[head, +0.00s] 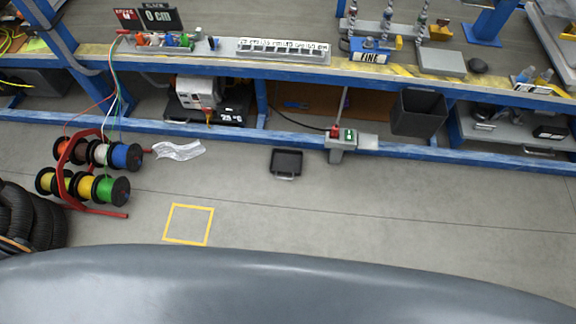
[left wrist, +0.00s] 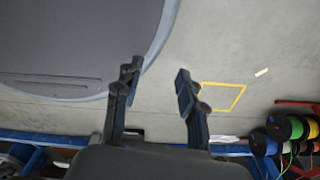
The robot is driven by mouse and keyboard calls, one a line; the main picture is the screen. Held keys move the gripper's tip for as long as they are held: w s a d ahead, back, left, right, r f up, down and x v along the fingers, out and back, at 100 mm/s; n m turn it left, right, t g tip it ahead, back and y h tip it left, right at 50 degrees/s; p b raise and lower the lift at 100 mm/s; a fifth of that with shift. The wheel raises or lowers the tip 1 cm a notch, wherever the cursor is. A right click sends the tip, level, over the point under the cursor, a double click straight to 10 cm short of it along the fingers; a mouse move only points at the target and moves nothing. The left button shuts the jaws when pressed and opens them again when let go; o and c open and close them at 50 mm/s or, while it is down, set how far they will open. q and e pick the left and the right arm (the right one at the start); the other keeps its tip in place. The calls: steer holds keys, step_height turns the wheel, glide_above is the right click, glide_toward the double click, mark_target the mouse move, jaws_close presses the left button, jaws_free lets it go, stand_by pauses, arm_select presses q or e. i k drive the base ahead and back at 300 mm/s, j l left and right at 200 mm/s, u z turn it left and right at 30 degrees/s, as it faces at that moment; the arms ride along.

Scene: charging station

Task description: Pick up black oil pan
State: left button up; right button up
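The black oil pan (head: 286,162) is a small, dark, shallow square tray with a handle at its near edge. It lies on the grey floor in the head view, just in front of the blue bench's lower rail. My left gripper (left wrist: 157,83) shows in the left wrist view with its two fingers spread apart and nothing between the tips. A small dark patch shows behind the fingers near the rail there; I cannot tell whether it is the pan. Neither gripper shows in the head view, and my right gripper is in no view.
A yellow floor square (head: 188,241) lies empty left of the pan. A red rack of wire spools (head: 120,158) and black tyres (head: 28,220) stand at left. A crumpled white sheet (head: 180,150) lies near the rail (head: 240,134). Floor at right is clear.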

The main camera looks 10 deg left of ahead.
mark_target(287, 162)
steer(key=i+l+u, duration=0.35)
steer(key=i+l, duration=0.55)
steer(key=l, duration=0.2)
